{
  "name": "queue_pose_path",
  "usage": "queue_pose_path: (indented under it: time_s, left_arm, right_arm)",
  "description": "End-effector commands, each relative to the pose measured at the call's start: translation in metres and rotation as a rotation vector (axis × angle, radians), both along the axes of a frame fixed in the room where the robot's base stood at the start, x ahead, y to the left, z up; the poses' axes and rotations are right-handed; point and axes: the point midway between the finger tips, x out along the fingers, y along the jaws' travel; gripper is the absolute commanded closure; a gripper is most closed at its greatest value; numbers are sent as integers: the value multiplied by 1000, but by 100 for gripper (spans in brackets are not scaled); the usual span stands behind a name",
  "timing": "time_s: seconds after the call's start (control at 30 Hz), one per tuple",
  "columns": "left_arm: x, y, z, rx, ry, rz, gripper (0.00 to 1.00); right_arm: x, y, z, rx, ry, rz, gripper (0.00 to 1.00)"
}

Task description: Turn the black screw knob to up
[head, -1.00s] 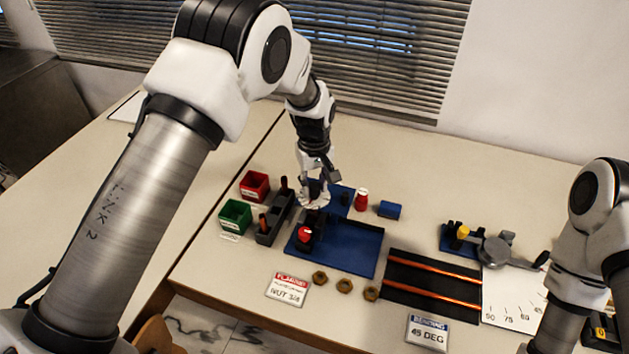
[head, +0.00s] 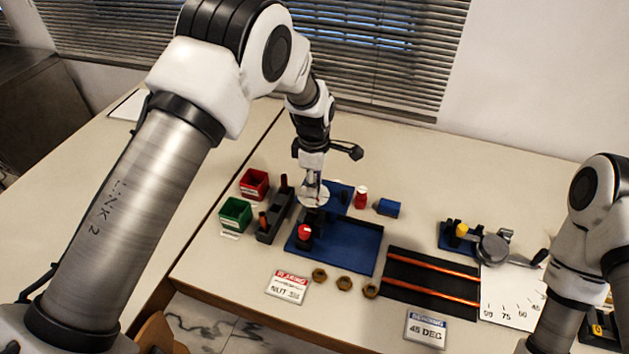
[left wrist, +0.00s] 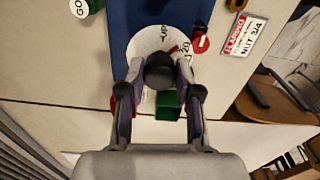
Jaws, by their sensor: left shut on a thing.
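The black screw knob (left wrist: 159,72) sits over a white dial disc (left wrist: 148,42) with printed numbers in the left wrist view. My left gripper (left wrist: 160,92) has its two fingers on either side of the knob and is shut on it. In the head view my left gripper (head: 314,178) is above the white dial disc (head: 325,192) at the back of a blue base (head: 352,243), and the knob is largely hidden behind it. I cannot read which way the knob points. My right gripper is not in view; only part of that arm shows at the right.
A red knob (head: 305,232) stands just in front of the dial. Red (head: 254,184) and green (head: 235,214) bins are at the left. Several brass nuts (head: 344,284) lie in front.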

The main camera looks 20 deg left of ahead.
Motion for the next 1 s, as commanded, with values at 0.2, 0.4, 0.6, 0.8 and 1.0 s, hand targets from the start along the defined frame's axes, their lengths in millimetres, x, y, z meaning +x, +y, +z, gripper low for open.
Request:
queue_pose_path:
  time_s: [0.2,0.4,0.6,0.8,1.0]
  left_arm:
    - [-3,0,-4,1,10,202,100]
    - [-4,0,-4,1,11,386,100]
    - [-4,0,-5,2,13,539,100]
    - [-5,0,-5,4,13,644,100]
    - [-5,0,-5,4,14,695,100]
  right_arm:
    - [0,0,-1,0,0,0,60]
    - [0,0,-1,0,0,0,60]
    - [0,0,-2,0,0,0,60]
    - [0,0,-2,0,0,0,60]
    - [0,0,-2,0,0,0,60]
